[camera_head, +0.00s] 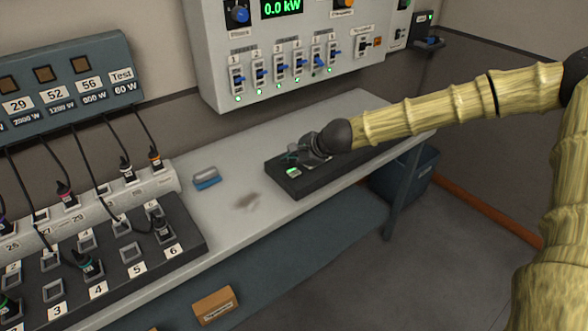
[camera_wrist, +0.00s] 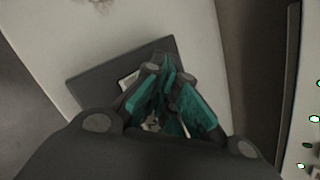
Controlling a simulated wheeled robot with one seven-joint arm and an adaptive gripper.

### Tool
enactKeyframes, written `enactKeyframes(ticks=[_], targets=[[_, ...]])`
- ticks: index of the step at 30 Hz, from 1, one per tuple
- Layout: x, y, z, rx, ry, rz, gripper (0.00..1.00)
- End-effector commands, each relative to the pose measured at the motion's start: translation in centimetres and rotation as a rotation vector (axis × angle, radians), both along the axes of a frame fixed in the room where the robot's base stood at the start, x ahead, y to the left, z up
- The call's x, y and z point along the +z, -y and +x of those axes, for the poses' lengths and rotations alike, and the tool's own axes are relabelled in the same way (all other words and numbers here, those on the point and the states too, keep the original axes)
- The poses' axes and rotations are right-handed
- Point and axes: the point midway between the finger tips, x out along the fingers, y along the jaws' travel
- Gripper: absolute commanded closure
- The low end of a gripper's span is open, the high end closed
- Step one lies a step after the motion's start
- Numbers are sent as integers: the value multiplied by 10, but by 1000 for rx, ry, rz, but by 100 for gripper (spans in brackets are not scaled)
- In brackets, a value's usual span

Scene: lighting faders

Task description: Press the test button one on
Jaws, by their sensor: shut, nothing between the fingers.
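My gripper (camera_head: 298,155) is shut and empty, low over a dark box (camera_head: 297,184) on the bench, at its left part. A small lit green-white button or display (camera_head: 293,173) shows on the box top, just left of and below my fingers in the head view. In the wrist view my teal fingers (camera_wrist: 168,105) are together over the dark box (camera_wrist: 95,88), and a pale patch on it (camera_wrist: 128,80) is partly hidden behind them. The fingers cover part of the box top, so I cannot read a label or tell whether the fingertips touch it.
A wall panel (camera_head: 213,65) with several switches and green lights stands behind the bench (camera_head: 235,222). A blue-grey sponge-like block (camera_head: 206,178) lies left of the box. A socket board (camera_head: 190,228) with numbered plugs and cables fills the left side. A blue bin (camera_head: 412,175) stands at right.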

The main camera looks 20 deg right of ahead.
Motion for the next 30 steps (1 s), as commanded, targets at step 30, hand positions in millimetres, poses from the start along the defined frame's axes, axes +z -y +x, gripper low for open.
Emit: enactKeyframes(ticks=[30], targets=[[44,0,0,0,0,0,100]])
